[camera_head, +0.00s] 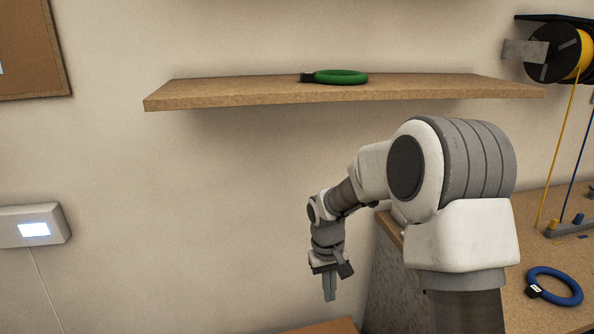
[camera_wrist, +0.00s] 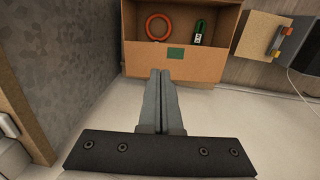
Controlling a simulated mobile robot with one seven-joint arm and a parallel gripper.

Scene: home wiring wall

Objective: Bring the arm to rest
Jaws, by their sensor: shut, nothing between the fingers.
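My gripper (camera_head: 330,290) points down in the head view, in the open space in front of the wall and left of the workbench. Its two fingers are shut together with nothing between them, which also shows in the wrist view (camera_wrist: 160,75). My arm is bent, reaching out and down from the right side of the head view. The gripper appears clear of the things around it.
A wooden shelf (camera_head: 240,92) carries a green ring (camera_head: 342,77). A workbench (camera_head: 540,205) at right carries a blue ring (camera_head: 556,288). Below, an open box (camera_wrist: 140,60) holds an orange ring (camera_wrist: 159,27) and a green item (camera_wrist: 201,30). A lit wall unit (camera_head: 35,228) is at left.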

